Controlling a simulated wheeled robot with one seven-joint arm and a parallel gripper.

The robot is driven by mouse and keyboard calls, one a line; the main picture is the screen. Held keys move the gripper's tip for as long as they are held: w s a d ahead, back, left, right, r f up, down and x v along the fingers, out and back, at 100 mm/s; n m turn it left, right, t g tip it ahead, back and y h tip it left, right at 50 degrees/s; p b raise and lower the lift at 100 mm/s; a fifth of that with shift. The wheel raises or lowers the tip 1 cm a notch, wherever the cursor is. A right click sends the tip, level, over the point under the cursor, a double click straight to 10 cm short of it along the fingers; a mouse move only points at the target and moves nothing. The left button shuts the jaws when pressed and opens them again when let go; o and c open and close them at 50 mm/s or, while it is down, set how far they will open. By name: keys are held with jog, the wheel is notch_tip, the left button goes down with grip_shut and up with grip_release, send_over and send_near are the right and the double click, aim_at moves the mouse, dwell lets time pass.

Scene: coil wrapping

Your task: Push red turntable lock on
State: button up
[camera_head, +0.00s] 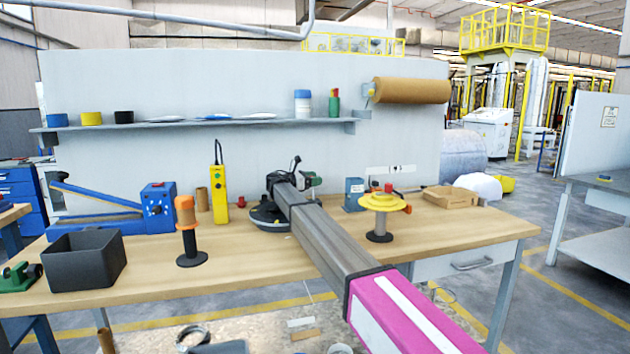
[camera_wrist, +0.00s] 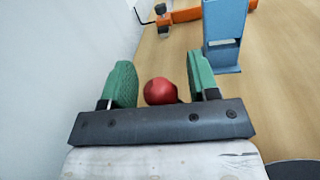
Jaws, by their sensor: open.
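A round red knob (camera_wrist: 160,91), taken to be the turntable lock, shows in the wrist view between the two green fingers of my gripper (camera_wrist: 161,76). The fingers stand apart with a gap on each side of the knob; I cannot tell how far below or beyond them it lies. The knob's base is hidden behind the dark gripper bar. In the head view my gripper (camera_head: 312,180) is at the back of the bench, mostly hidden by my arm. A black round disc (camera_head: 268,219), perhaps the turntable, lies beside and partly under my arm; its edge shows in the wrist view (camera_wrist: 294,171).
A blue upright holder (camera_wrist: 224,38) stands close to the right finger; it shows in the head view (camera_head: 354,195). A yellow-topped spool stand (camera_head: 383,202) is right of my arm. A yellow remote (camera_head: 218,192) and orange-handled tool (camera_head: 187,230) stand left. The wall is close behind.

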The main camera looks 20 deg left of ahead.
jog(key=shift+w+d, duration=0.15)
jog(key=shift+d, duration=0.05)
grip_shut()
jog(key=shift+m, duration=0.3)
jog(key=s+m, duration=0.1)
jog(key=s+d+m, duration=0.1)
jog(key=s+r+m, duration=0.1)
jog(key=m, duration=0.1)
jog(key=shift+d+r, duration=0.1)
jog(key=shift+d, duration=0.3)
jog(key=s+m, duration=0.1)
jog(key=s+d+m, duration=0.1)
jog(key=m, duration=0.1)
jog(key=m+h, duration=0.1)
jog(key=m, duration=0.1)
jog(key=shift+s+d, duration=0.3)
jog(key=shift+s, duration=0.1)
jog(key=shift+s+d+f, duration=0.3)
jog(key=shift+s, duration=0.15)
jog(key=shift+s+d+f, duration=0.25)
jog(key=shift+s+f, duration=0.05)
jog(key=shift+s, duration=0.15)
